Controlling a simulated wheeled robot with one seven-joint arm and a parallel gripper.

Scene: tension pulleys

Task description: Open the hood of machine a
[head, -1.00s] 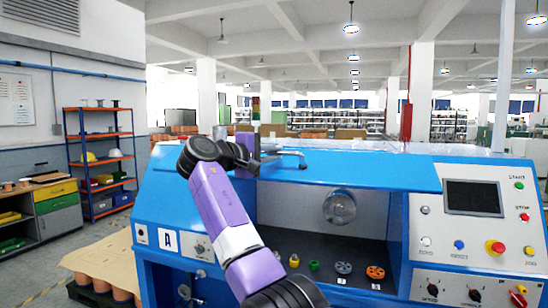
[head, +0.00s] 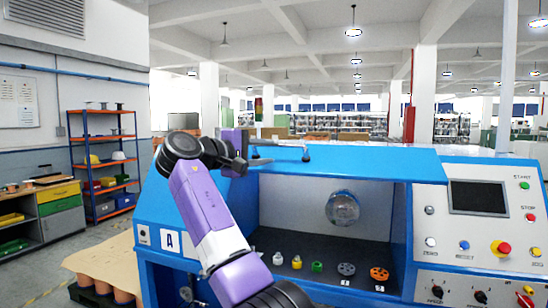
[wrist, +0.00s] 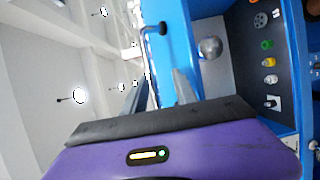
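Machine a is the blue machine marked "A" (head: 170,241). Its blue hood (head: 375,163) spans the top, and the compartment below its front edge is in open view. The handle lies beyond the fingertips in that view. In the head view, my gripper (head: 250,155) is left of the handle's dark end and partly hidden by my wrist.
A control panel (head: 478,215) is at right. Shelves (head: 104,160) stand at left.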

